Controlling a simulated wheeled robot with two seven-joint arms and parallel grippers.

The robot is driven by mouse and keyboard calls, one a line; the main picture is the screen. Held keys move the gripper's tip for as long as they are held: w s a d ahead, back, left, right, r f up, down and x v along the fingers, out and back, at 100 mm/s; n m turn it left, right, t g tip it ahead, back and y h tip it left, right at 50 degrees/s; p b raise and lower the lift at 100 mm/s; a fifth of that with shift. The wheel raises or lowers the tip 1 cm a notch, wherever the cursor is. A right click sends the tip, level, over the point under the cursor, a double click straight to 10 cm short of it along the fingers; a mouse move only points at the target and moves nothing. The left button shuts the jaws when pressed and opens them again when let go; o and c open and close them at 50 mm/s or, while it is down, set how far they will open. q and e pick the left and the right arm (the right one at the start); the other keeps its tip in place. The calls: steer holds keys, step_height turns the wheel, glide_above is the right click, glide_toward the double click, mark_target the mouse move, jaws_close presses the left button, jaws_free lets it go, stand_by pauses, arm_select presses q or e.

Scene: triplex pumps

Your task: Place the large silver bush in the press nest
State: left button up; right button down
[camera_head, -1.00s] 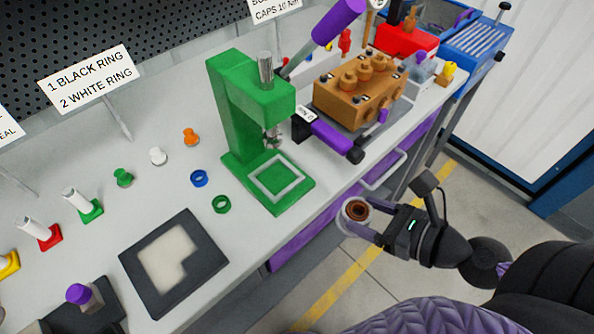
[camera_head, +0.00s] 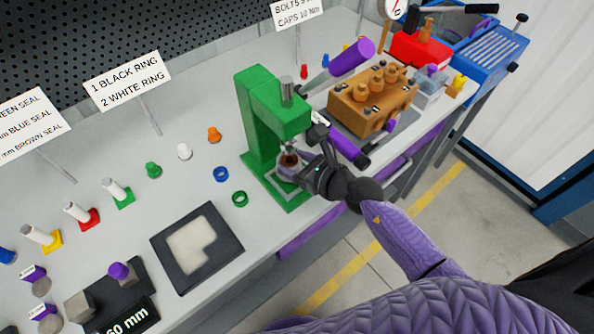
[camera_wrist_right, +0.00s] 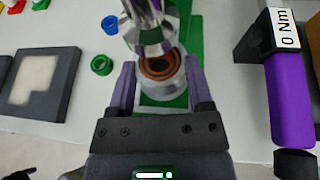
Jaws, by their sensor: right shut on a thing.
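The large silver bush (camera_wrist_right: 162,84), with a brown ring inside its bore, is between the fingers of my right gripper (camera_wrist_right: 161,88), which is shut on it. In the head view the bush (camera_head: 288,163) and the right gripper (camera_head: 297,166) are at the green press (camera_head: 258,125), over its base and under its ram. In the right wrist view the silver ram (camera_wrist_right: 150,35) hangs just in front of and above the bush's far rim. The square nest on the press base (camera_wrist_right: 165,107) is mostly hidden by the bush and gripper. My left gripper is not in view.
A purple-handled torque wrench (camera_wrist_right: 291,100) lies close right of the press. The orange pump block (camera_head: 372,98) stands behind it. Blue (camera_head: 221,173) and green (camera_head: 239,198) rings and a dark tray (camera_head: 197,248) lie left of the press.

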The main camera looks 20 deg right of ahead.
step_height(320, 180, down, 3)
steer(key=shift+s+f+b, duration=0.1)
steer(key=shift+f+b, duration=0.1)
steer(key=shift+b, duration=0.8)
steer(key=shift+f, duration=0.15)
steer(key=shift+r, duration=0.2)
steer(key=shift+f, duration=0.1)
